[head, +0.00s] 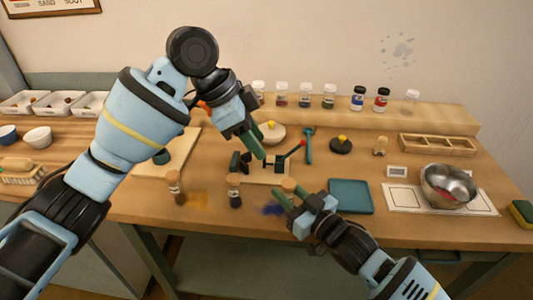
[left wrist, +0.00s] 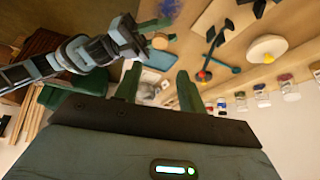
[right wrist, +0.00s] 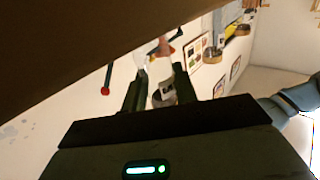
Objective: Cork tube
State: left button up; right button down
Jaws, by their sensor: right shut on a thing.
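Two small glass tubes with tan cork-like tops stand at the table's front, one at left (head: 174,187) and one in the middle (head: 234,191). My right gripper (head: 286,197) is shut at the front edge on what looks like another tube, its tan top (head: 289,185) showing above the fingers. The right wrist view shows a pale thing with a grey-brown end (right wrist: 162,96) between the fingers; I cannot tell where tube and cork meet. My left gripper (head: 256,148) is above the middle of the table; in the left wrist view its fingers (left wrist: 158,92) stand apart, empty.
A small board with a black stand (head: 272,163) and red-tipped tool (head: 294,150) lies below my left gripper. A blue tray (head: 350,196), steel bowl (head: 449,184) and divided wooden box (head: 437,145) are at right. Several jars line the rear shelf. Pigment smears mark the front.

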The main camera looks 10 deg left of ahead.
pick_arm(q)
jog(key=shift+v, duration=2.35)
pick_arm(e)
jog(key=shift+f, duration=0.1)
jog(key=c, duration=1)
grip_release()
pick_arm(q)
jog(key=shift+f, duration=0.15)
pick_arm(e)
jog(key=shift+v, duration=3.95)
